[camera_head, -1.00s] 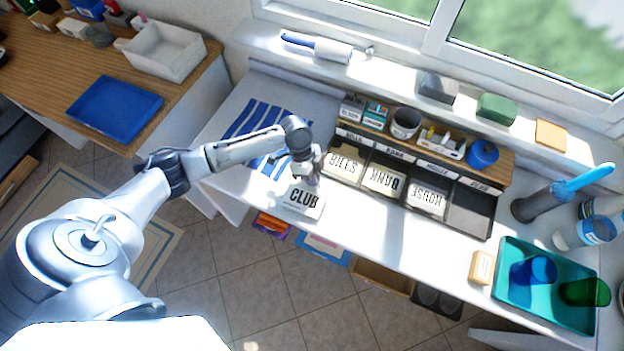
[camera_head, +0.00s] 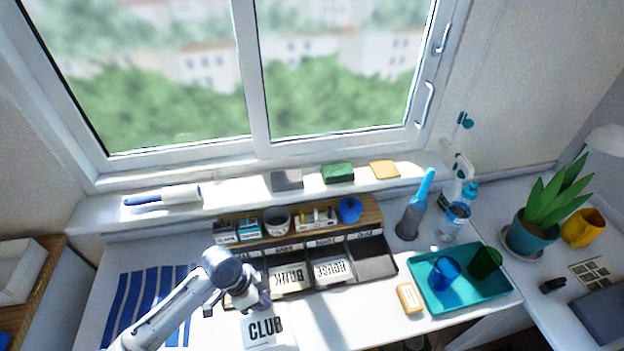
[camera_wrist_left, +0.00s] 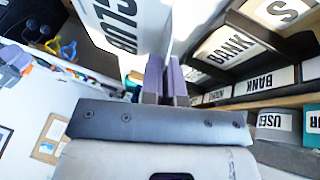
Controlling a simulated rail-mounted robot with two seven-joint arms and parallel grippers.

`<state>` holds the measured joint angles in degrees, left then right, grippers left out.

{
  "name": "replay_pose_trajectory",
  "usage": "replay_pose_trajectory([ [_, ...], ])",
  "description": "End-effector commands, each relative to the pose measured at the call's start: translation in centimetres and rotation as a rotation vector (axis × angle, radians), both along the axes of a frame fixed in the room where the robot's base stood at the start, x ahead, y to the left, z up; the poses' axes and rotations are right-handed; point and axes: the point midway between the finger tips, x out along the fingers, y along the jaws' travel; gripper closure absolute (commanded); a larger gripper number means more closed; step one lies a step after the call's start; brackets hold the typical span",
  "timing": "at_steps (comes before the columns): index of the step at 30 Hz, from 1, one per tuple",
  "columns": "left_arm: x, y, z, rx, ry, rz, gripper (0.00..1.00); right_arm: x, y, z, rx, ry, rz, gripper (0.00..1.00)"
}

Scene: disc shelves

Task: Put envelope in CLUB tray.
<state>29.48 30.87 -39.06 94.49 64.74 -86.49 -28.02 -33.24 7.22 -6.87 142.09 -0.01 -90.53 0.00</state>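The white envelope marked CLUB (camera_head: 262,330) is pinched in my left gripper (camera_head: 256,303), at the front of the desk organiser. In the left wrist view, the two fingers (camera_wrist_left: 165,82) are nearly together at the edge of the envelope (camera_wrist_left: 122,28). The organiser's rightmost tray (camera_head: 374,260) looks empty; its label is too small to read. The BANK envelope (camera_head: 290,279) and HOUSE envelope (camera_head: 331,270) lie in the trays left of it. My arm covers the leftmost tray. My right gripper is not in view.
A wooden shelf with a blue pot (camera_head: 349,210) and a mug (camera_head: 277,221) stands behind the trays. Right of the trays are a yellow block (camera_head: 409,299) and a teal tray (camera_head: 465,297) with cups. A striped mat (camera_head: 135,300) lies left. Desk right of the envelope is clear.

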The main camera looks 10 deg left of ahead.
Motion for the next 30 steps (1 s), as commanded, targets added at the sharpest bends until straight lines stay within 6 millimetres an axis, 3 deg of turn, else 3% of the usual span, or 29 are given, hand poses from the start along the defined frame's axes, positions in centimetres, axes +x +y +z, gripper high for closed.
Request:
replay_pose_trajectory([
  [10, -1.0, 0.4, 0.1, -0.003, -0.003, 0.489, 1.00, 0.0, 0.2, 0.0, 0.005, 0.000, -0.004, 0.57],
  [20, -2.9, -0.5, 4.4, -0.005, -0.009, 0.956, 1.00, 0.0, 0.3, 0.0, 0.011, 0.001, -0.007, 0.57],
  [22, -3.1, -0.4, 6.5, -0.006, -0.013, 1.041, 1.00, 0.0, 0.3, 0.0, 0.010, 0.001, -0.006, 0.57],
  [24, -2.9, 0.1, 10.0, -0.010, -0.016, 1.100, 1.00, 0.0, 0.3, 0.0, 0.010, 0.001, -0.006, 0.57],
  [30, -2.1, 1.5, 18.0, -0.006, -0.012, 1.064, 1.00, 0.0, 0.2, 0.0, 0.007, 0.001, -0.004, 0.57],
])
